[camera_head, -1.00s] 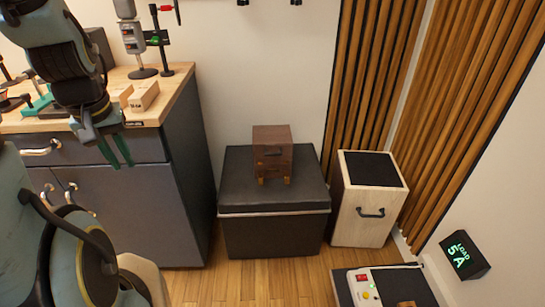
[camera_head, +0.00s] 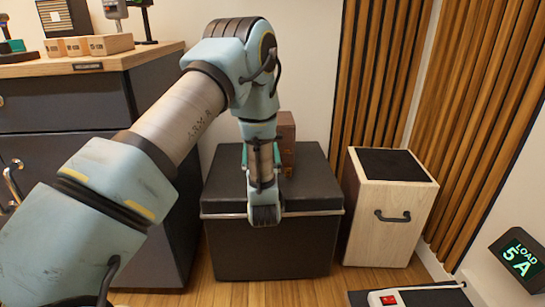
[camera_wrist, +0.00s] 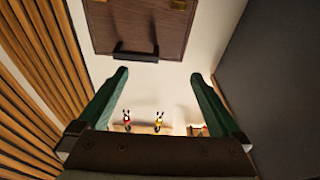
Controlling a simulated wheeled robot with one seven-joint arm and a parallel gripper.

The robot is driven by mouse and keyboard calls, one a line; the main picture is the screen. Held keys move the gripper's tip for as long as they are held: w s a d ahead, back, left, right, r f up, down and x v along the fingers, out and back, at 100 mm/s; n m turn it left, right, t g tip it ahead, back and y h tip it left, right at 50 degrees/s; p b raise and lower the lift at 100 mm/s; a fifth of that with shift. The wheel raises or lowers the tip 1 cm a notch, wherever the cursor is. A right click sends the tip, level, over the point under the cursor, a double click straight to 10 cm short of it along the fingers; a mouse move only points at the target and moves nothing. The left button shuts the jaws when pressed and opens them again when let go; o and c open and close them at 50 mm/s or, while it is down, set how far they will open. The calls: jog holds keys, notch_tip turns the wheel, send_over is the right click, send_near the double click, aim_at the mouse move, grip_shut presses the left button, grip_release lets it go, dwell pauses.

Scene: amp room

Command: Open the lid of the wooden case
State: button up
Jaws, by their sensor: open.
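The wooden case (camera_head: 287,132) is a brown box on top of the black padded box (camera_head: 315,185). In the head view my arm hides most of it, and only its right part shows. In the wrist view the case (camera_wrist: 150,20) is at the top, with a dark handle-like bar (camera_wrist: 136,52) along its near edge and brass-coloured pieces above. My gripper (camera_wrist: 160,88) has its two green fingers spread, with nothing between them. The case lies beyond the fingertips, apart from them. Whether the lid is open cannot be told.
A workbench (camera_head: 140,55) with wooden blocks (camera_head: 90,44) stands left. A pale wooden box (camera_head: 385,225) with a black top stands right, by the slatted wall panels (camera_head: 378,75). A lit LOAD 5A sign (camera_head: 520,258) is at far right.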

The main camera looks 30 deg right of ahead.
jog(key=s+d+f+t+h+b, duration=0.1)
jog(key=s+d+f, duration=0.1)
jog(key=s+f, duration=0.1)
jog(key=shift+m+t, duration=0.3)
jog(key=x, duration=0.6)
jog(key=p+x, duration=0.1)
jog(key=x, duration=0.3)
jog(key=shift+s+d+r, duration=0.2)
jog(key=shift+d+r, duration=0.05)
grip_shut()
dwell(0.3)
